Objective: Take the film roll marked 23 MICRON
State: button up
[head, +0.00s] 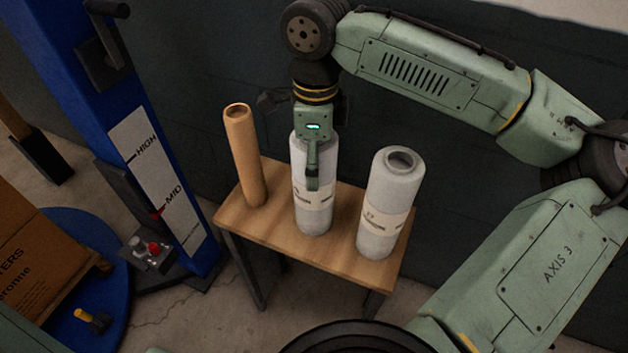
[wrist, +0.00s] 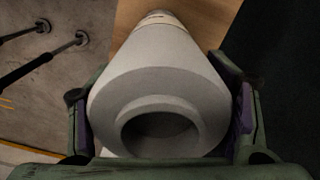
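Two white film rolls and one brown tube stand upright on a small wooden table. The middle white roll (head: 314,212) has a pale label band partly hidden by my gripper. My gripper (head: 313,170) points down over it, one finger in front. In the wrist view the roll's open top (wrist: 158,130) lies between the two fingers of my gripper (wrist: 165,100). The pads are close to its sides; I cannot tell whether they press on it. The right white roll (head: 388,190) has a label band with dark print. I cannot read either label surely.
The brown tube (head: 244,155) stands at the left of the table (head: 275,220). A blue column (head: 95,90) with a HIGH/MID scale stands at the left, with a cardboard box (head: 35,260) near its round blue base. A dark wall is behind the table.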

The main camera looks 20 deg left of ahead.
jog(key=c, duration=1.3)
jog(key=shift+c, duration=0.5)
jog(key=shift+r, duration=0.2)
